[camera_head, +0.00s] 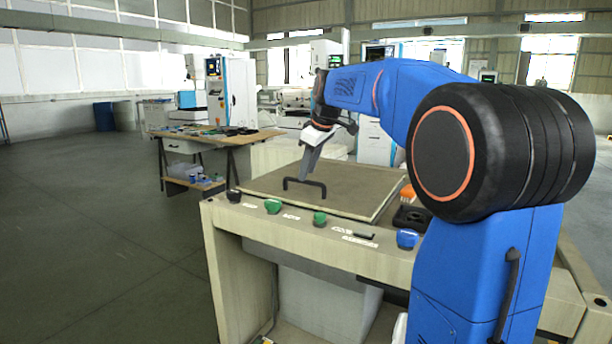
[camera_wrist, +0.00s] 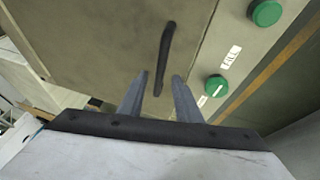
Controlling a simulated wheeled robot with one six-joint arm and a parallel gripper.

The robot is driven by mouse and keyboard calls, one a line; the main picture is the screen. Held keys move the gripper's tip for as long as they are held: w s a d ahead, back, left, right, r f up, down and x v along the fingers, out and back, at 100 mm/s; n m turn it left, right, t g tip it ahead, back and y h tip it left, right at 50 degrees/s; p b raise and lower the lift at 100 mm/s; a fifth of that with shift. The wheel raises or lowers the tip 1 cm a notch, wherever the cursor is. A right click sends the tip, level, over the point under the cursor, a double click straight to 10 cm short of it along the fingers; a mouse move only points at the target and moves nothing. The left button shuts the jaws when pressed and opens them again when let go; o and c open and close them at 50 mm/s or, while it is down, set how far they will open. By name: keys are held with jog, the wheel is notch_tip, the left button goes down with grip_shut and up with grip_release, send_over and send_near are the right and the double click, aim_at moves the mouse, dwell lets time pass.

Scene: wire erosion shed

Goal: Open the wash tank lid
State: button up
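The wash tank lid (camera_head: 350,187) is a flat tan panel lying shut on top of the tank (camera_head: 228,238). A black bar handle (camera_head: 305,186) stands near its front edge. My gripper (camera_head: 306,178) reaches down to the handle from above and behind. In the wrist view the two grey fingers of my gripper (camera_wrist: 160,74) are spread apart. The near end of the dark handle (camera_wrist: 165,50) shows between them, with a gap on each side. Neither finger visibly touches the handle. The lid also fills the upper left of the wrist view (camera_wrist: 85,45).
An orange item (camera_head: 407,192) sits right of the lid. A cluttered workbench (camera_head: 240,142) stands behind left. The floor at left is clear.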

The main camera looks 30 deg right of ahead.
jog(key=shift+x, duration=1.3)
grip_shut()
jog(key=shift+r, duration=0.15)
